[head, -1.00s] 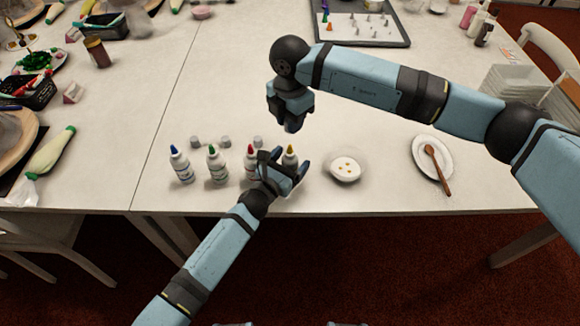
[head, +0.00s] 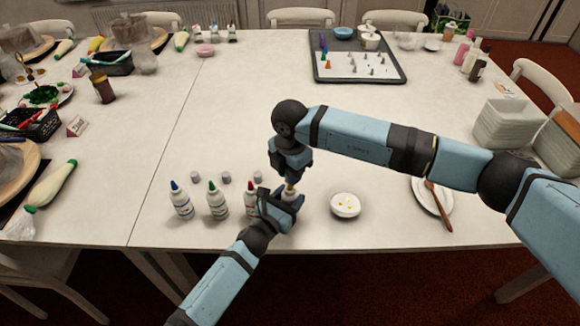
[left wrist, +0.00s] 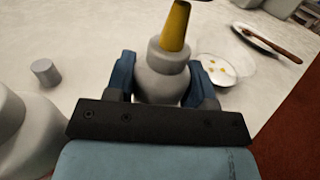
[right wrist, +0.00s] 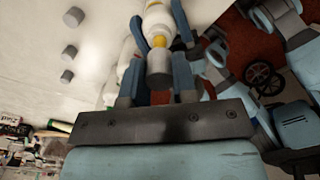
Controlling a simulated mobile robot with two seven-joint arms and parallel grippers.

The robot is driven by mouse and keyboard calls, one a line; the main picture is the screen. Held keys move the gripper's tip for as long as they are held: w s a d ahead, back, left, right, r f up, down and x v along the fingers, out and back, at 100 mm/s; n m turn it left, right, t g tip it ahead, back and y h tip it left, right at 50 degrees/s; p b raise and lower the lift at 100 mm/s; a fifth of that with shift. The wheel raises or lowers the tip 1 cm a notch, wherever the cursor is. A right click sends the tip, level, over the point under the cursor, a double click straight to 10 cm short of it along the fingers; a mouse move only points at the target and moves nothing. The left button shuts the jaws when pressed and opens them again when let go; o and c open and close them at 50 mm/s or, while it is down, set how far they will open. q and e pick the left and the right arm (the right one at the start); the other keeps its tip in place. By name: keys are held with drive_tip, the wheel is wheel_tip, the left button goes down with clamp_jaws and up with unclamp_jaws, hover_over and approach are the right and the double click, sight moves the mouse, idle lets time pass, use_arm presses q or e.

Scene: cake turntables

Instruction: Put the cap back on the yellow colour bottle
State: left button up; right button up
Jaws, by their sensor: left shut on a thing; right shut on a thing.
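The yellow colour bottle (left wrist: 163,75) is white with a yellow nozzle (left wrist: 175,25) and stands upright in the left wrist view. My left gripper (head: 283,198) is shut around its body; in the head view the gripper hides most of it. My right gripper (head: 292,176) is directly above the nozzle, pointing down. It is shut on a grey cap (right wrist: 159,63), seen between its fingers in the right wrist view. The cap is lined up with the yellow tip and very close to it. I cannot tell whether they touch.
Blue-tipped (head: 181,202), green-tipped (head: 217,202) and red-tipped (head: 250,203) bottles stand left of my left gripper. Grey caps (head: 195,177) lie behind them. A small white bowl (head: 345,205) is just right; a plate with a brown spoon (head: 437,205) lies farther right. Table behind is clear.

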sight(290, 199)
idle(0.5)
drive_tip(key=shift+f, duration=0.85)
drive_tip(key=shift+f, duration=0.55)
drive_tip(key=m, duration=0.6)
drive_tip(key=shift+s, duration=0.1)
drive_tip(key=m, duration=0.7)
